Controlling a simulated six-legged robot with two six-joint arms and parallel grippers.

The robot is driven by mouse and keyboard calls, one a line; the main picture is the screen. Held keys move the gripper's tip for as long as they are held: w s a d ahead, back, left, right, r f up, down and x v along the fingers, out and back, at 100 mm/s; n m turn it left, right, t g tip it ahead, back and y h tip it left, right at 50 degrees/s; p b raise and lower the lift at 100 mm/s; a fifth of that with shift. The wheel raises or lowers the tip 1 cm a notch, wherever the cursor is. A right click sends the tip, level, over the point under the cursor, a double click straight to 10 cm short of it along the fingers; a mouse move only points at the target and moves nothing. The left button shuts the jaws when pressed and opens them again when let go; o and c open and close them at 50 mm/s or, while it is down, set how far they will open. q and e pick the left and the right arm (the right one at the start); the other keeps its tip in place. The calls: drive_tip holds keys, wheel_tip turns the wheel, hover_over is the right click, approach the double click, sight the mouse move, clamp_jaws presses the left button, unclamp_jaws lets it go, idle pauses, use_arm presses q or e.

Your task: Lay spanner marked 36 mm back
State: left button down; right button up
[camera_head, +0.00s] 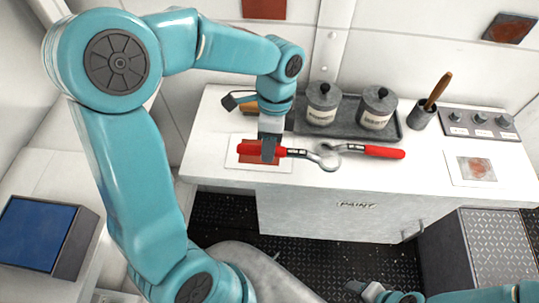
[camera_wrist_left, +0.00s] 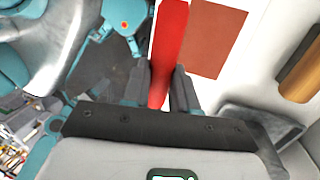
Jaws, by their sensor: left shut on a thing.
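My left gripper (camera_head: 270,153) is shut on the red handle of a spanner (camera_head: 298,153) over the white counter (camera_head: 220,112). Its grey head points right. The handle also shows in the left wrist view (camera_wrist_left: 170,35) between the two fingers (camera_wrist_left: 160,82). A second red-handled spanner (camera_head: 385,152) is to its right, head to the left; the two heads are close together or overlap. I cannot read the size marks. A white card with a red-brown patch (camera_head: 243,162) is under the held handle.
A grey tray (camera_head: 345,130) with two lidded jars (camera_head: 323,105) (camera_head: 378,108) stands behind the spanners. A cup with a wooden-handled tool (camera_head: 422,117) and a knob panel (camera_head: 480,122) are further right. Another card (camera_head: 477,169) lies at the right.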

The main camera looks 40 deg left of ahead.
use_arm(q)
wheel_tip(320, 180, down, 4)
drive_tip(key=shift+f, duration=0.2)
drive_tip(key=shift+w+f, duration=0.1)
drive_tip(key=shift+f, duration=0.3)
drive_tip(key=shift+r, duration=0.1)
drive_tip(key=c, duration=0.9)
unclamp_jaws()
drive_tip(key=shift+f, duration=0.2)
drive_tip(key=shift+r, duration=0.1)
